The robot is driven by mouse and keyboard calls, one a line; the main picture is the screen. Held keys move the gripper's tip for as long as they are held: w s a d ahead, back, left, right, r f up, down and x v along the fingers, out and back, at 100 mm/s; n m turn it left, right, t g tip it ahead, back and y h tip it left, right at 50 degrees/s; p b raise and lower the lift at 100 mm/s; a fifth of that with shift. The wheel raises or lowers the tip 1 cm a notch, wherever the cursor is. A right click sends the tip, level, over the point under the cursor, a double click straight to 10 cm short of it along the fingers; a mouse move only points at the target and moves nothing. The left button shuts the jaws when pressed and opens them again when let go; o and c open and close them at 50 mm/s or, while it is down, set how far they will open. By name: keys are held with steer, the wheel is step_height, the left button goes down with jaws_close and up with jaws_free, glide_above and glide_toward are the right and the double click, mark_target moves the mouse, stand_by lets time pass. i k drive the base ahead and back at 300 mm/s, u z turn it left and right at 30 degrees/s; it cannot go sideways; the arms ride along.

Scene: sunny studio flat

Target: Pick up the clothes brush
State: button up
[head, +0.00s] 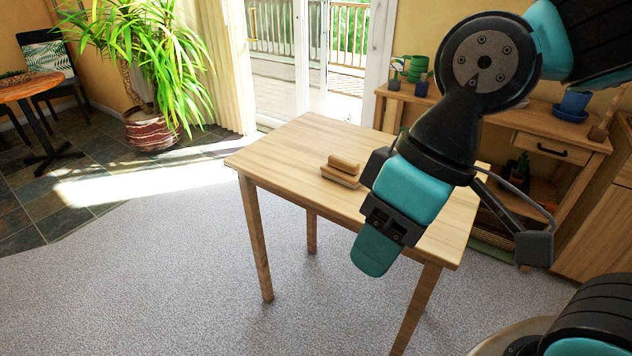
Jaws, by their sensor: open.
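The clothes brush (344,163) looks like a small light-brown wooden piece on the table (285,148), near the middle of its top. Another wooden part shows just below it; I cannot tell whether that is part of the brush or a separate thing. My gripper (378,250) hangs in front of the table's right side, to the right of and lower in the picture than the brush, apart from it. Its jaws are open and nothing shows between them. My arm hides the right part of the tabletop.
A wooden sideboard (562,133) with a blue pot (575,103) and green cups (415,67) stands behind the table at the right. A large potted plant (150,127) stands at the back left. The carpet (140,270) left of the table is clear.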

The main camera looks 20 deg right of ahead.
mark_target(345, 171)
steer(key=u, duration=0.3)
steer(key=k, duration=0.4)
steer(key=u, duration=0.25)
steer(key=i, duration=1.3)
steer(key=u, duration=0.15)
